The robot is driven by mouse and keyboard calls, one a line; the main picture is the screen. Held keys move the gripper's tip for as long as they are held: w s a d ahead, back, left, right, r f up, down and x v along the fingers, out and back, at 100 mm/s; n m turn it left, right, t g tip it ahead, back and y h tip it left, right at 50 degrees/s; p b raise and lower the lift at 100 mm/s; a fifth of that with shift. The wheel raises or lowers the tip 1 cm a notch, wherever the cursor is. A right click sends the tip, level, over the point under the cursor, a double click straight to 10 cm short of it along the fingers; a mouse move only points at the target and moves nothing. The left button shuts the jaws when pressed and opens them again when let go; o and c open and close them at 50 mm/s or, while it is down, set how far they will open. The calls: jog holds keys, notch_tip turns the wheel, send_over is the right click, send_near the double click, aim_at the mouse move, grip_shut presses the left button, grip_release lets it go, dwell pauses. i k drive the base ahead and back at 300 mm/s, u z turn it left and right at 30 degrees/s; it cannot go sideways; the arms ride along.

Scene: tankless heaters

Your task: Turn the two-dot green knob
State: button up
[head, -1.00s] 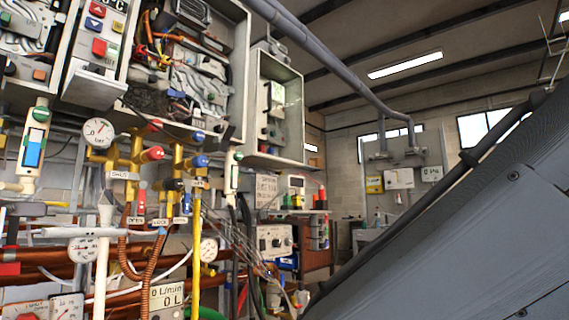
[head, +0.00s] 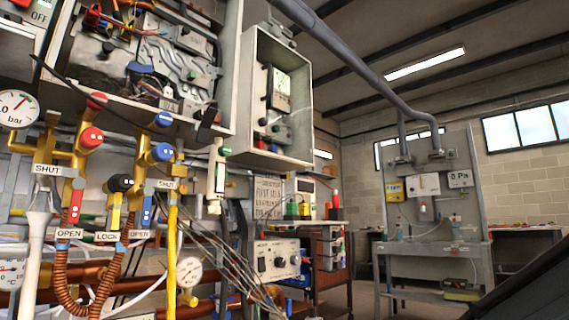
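No knob shows two dots clearly enough to tell in the head view. A small green knob (head: 224,151) sits at the top of a narrow white fitting, right of the brass valves. Another small green part (head: 192,74) lies inside the open heater (head: 150,60) at top left. Small green parts also show low in the open grey wall box (head: 278,95); they are too small to read. My gripper is not in view.
Brass valves with red and blue caps, copper hoses and a gauge (head: 189,271) crowd the left. A control box (head: 277,259) stands at centre. A workbench (head: 435,262) stands further back at right. A dark shape, likely my arm, fills the bottom right corner.

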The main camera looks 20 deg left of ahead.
aim_at(224, 151)
jog(key=u, duration=0.4)
jog(key=i, duration=0.8)
jog(key=u, duration=0.55)
